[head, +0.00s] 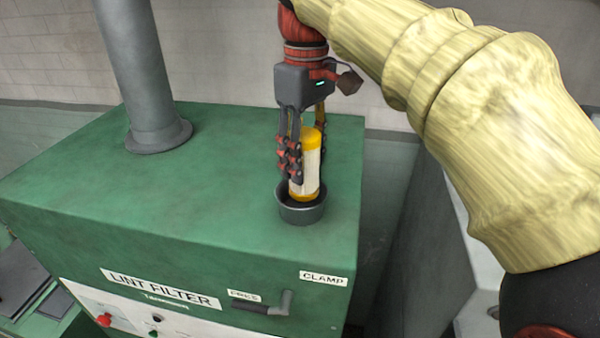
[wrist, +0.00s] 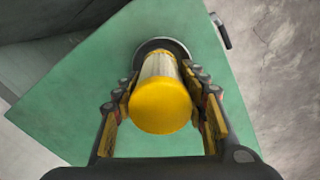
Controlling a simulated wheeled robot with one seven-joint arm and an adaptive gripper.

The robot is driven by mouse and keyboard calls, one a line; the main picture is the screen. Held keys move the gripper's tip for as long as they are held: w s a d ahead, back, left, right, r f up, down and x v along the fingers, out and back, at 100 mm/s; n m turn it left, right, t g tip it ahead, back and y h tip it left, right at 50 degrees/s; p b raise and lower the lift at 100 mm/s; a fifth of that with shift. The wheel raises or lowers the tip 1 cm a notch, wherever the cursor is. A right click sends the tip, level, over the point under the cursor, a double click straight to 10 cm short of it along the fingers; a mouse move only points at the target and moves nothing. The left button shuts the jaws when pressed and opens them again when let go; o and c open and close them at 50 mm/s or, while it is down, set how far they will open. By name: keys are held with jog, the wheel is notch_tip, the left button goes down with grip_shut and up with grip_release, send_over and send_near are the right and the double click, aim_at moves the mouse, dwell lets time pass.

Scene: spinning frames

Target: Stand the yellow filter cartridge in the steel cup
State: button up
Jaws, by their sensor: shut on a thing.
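The yellow filter cartridge (head: 308,170) has yellow end caps and a pale pleated middle. It stands close to upright, with its lower end at the mouth of the steel cup (head: 301,213). Whether it touches the cup's floor is hidden by the cup's near wall. My gripper (head: 297,165) is shut on the cartridge from above. In the wrist view the cartridge's yellow top cap (wrist: 160,105) sits between both fingers, and the cup's rim (wrist: 150,44) shows around its far end.
The cup is on the green lint filter housing (head: 200,200), near its right edge. A grey pipe (head: 145,75) rises at the back left. A lever handle (head: 265,304) is on the front, between FREE and CLAMP labels. The housing top left of the cup is clear.

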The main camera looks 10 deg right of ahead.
jog(key=shift+w+a+f, duration=0.15)
jog(key=shift+f, duration=0.05)
jog(key=f, duration=0.3)
jog(key=shift+w+a+p, duration=0.15)
jog(key=shift+a+p, duration=0.15)
jog(key=shift+f, duration=0.4)
jog(key=shift+f, duration=0.2)
jog(key=o, duration=1.2)
jog(key=shift+o, duration=0.4)
jog(key=shift+r, duration=0.15)
notch_tip(320, 180, up, 12)
jog(key=shift+r, duration=0.1)
